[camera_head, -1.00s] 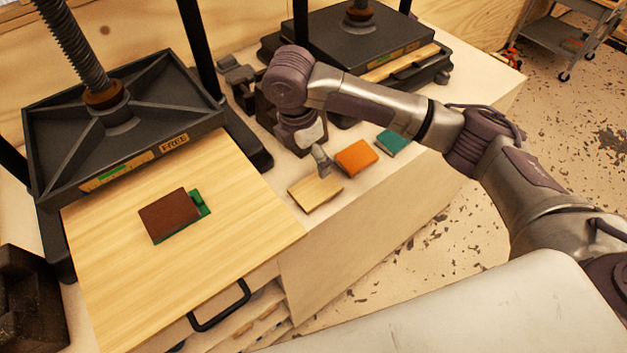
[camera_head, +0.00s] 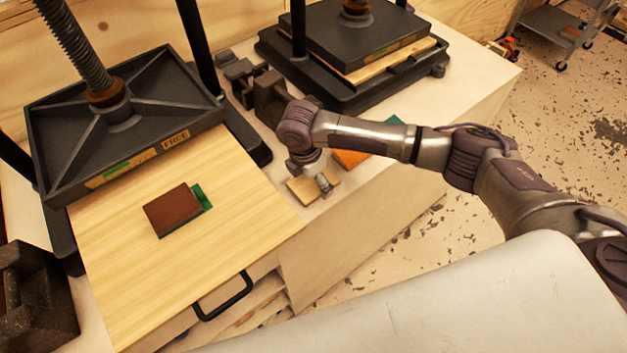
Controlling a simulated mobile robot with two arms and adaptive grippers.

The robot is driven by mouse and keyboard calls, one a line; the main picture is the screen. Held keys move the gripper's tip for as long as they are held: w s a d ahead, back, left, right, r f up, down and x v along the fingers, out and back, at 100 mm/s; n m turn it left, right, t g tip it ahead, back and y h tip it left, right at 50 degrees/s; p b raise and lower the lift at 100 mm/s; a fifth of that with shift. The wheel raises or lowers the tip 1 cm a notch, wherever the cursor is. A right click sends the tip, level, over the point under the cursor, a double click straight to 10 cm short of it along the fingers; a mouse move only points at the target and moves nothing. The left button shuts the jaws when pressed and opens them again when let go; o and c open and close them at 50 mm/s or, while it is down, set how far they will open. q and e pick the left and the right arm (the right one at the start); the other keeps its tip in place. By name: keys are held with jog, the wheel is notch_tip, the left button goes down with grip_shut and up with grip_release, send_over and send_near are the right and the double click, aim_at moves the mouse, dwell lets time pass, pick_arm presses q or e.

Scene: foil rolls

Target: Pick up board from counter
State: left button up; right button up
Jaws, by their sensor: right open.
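A small pale wooden board (camera_head: 301,192) lies flat on the counter (camera_head: 281,165), near its front edge. My right gripper (camera_head: 326,188) is above the board's right part, pointing down, and hides some of it. Its jaws are open and I see nothing held between them. I cannot tell whether the fingertips touch the board. My left gripper is not in view.
An orange block (camera_head: 350,158) and a teal block (camera_head: 395,120) lie beyond the board, partly behind my arm. A large screw press (camera_head: 125,120) stands left, its pulled-out wooden board (camera_head: 110,260) carrying a brown block (camera_head: 172,210) on a green one. Another press (camera_head: 350,60) stands behind.

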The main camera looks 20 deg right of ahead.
jog(key=c, duration=1.1)
jog(key=shift+o, duration=0.2)
jog(key=shift+r, duration=0.1)
